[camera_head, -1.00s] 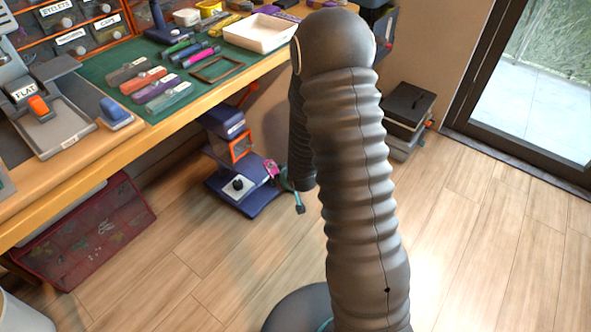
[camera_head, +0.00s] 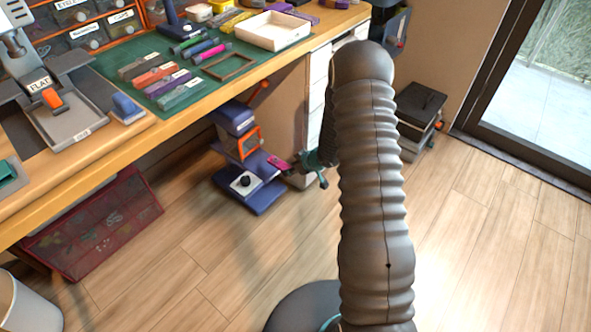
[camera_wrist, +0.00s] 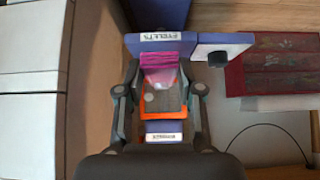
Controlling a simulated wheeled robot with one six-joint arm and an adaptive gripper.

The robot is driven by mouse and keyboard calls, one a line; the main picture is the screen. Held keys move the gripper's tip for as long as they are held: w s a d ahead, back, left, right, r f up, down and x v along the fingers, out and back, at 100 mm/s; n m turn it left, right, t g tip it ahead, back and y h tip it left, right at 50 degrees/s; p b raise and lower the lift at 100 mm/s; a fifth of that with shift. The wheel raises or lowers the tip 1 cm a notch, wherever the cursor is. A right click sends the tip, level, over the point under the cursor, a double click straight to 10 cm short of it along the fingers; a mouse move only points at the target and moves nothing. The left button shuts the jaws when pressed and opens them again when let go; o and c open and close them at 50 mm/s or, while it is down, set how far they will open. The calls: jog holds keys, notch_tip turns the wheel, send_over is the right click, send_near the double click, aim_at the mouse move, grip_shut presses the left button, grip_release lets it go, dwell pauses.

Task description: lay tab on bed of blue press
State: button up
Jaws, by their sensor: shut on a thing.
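The blue press (camera_head: 262,197) stands low by the bench, with a blue head, an orange frame and a white plate with a black knob. It also shows in the wrist view (camera_wrist: 225,40). A magenta tab (camera_head: 278,163) is at the press's right side. In the wrist view the tab (camera_wrist: 160,62) lies between the fingers of my gripper (camera_wrist: 160,75), which is shut on it. The orange frame shows just below it in that view. My gripper is partly hidden behind my arm in the head view. I cannot tell whether the tab touches the bed.
The wooden bench (camera_head: 165,132) overhangs left of the press. On it are a grey press marked FLAT (camera_head: 75,122), a white tray (camera_head: 268,31) and several coloured tools. A red case (camera_head: 100,225) is under the bench. White drawers (camera_head: 318,85) stand behind my arm. The floor in front is clear.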

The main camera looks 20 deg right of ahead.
aim_at(276, 172)
jog(key=w+a+f+b, duration=0.1)
jog(key=w, duration=0.1)
jog(key=w+a+f+b, duration=0.1)
jog(key=f, duration=0.1)
jog(key=shift+w+a, duration=0.6)
jog(key=shift+w, duration=0.05)
jog(key=shift+w+a+f+p, duration=0.4)
jog(key=shift+w+a, duration=0.1)
jog(key=shift+w, duration=0.2)
jog(key=shift+w+a+f+p, duration=0.25)
jog(key=shift+w+a+f, duration=0.2)
jog(key=shift+w, duration=0.2)
jog(key=shift+s+d, duration=0.1)
jog(key=shift+s, duration=0.05)
jog(key=shift+f, duration=0.15)
jog(key=o, duration=1)
